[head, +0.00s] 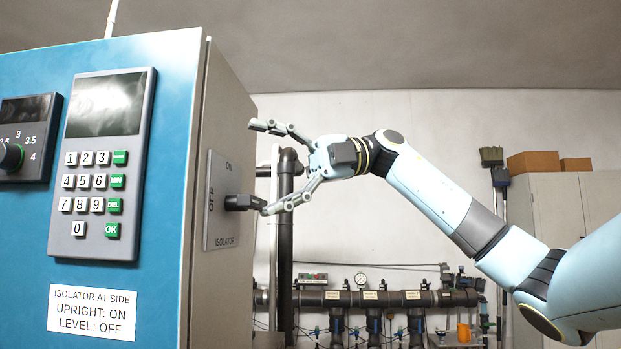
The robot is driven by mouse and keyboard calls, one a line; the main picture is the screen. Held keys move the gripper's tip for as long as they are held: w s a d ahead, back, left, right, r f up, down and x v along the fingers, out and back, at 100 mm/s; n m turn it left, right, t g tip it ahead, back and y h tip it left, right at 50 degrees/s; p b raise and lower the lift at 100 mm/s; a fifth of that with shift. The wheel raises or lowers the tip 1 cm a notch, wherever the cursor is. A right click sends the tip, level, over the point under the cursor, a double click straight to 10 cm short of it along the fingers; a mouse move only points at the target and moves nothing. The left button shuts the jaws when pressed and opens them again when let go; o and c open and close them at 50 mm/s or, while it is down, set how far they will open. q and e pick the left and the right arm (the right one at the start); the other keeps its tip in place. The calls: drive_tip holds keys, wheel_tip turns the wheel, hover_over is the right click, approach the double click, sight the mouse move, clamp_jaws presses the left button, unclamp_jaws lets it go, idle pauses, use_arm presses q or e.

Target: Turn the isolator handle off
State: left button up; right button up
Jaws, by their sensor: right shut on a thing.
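The isolator plate (221,202) is on the right side of the blue cabinet, seen at a steep angle. It is marked ON at the top, OFF at its left edge and ISOLATOR below. The dark isolator handle (243,202) stands out from its middle as a short block; at this angle I cannot tell its turn surely. My left gripper is not in view.
The blue cabinet (172,110) fills the left, with a keypad (100,165), a dial (11,156) and a label (93,313) reading "UPRIGHT: ON, LEVEL: OFF". Dark pipes (285,240) and a manifold (345,298) stand behind. Boxes (533,162) sit on a cupboard at right.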

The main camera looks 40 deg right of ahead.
drive_tip(key=shift+s+d+r, duration=0.1)
drive_tip(key=shift+s+d, duration=0.1)
drive_tip(key=shift+s, duration=0.05)
drive_tip(key=shift+c, duration=0.5)
drive_tip(key=shift+s+d+b, duration=0.15)
drive_tip(key=shift+d+b, duration=0.15)
drive_tip(key=shift+b, duration=0.2)
drive_tip(key=c, duration=0.5)
drive_tip(key=shift+s+d+b, duration=0.25)
drive_tip(key=shift+d+b, duration=0.05)
drive_tip(key=shift+d, duration=0.05)
drive_tip(key=shift+c, duration=0.6)
drive_tip(key=s+f+b+v, duration=0.1)
drive_tip(key=b+v, duration=0.4)
drive_tip(key=v, duration=0.3)
drive_tip(key=shift+d+f, duration=0.35)
